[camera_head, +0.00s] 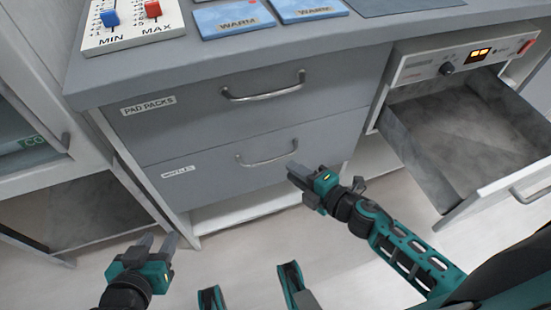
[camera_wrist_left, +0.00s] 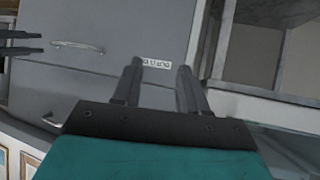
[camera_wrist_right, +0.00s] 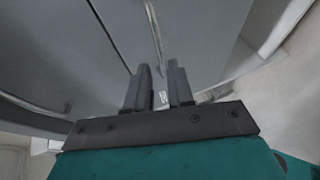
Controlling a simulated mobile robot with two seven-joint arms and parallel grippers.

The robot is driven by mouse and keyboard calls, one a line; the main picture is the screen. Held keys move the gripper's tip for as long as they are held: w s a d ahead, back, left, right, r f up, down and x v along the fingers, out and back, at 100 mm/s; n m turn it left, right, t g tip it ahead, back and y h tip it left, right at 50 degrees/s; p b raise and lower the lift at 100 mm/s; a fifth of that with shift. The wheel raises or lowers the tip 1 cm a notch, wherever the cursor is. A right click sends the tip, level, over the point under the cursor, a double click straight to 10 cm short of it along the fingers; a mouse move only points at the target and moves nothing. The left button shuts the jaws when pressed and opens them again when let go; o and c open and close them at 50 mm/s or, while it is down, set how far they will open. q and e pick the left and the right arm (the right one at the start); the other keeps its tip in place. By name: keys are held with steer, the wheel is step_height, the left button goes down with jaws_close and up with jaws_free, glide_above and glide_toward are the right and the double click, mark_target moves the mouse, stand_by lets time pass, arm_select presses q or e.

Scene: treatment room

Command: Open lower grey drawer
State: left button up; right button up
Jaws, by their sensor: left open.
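The lower grey drawer (camera_head: 215,172) is shut, below the upper grey drawer (camera_head: 240,105). Its bar handle (camera_head: 268,160) is on the front right of centre and also shows in the left wrist view (camera_wrist_left: 78,46). My right gripper (camera_head: 292,170) is just right of and below this handle, its fingers a little apart. In the right wrist view a handle bar (camera_wrist_right: 153,30) runs toward the fingertips; no grasp of it is visible. My left gripper (camera_head: 158,240) is open and empty, low at the left, with the drawer's label (camera_wrist_left: 156,63) beyond its fingers.
An open, empty drawer (camera_head: 455,125) with a lit display juts out at the right, near my right arm. The counter (camera_head: 215,52) above holds a slider panel (camera_head: 130,22) and blue WARM packs (camera_head: 233,20). An open shelf is below the drawers; the floor in front is clear.

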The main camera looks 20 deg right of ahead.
mark_target(276, 160)
steer(key=b+x, duration=0.1)
steer(key=x, duration=0.7)
steer(key=shift+d, duration=0.1)
jaws_close()
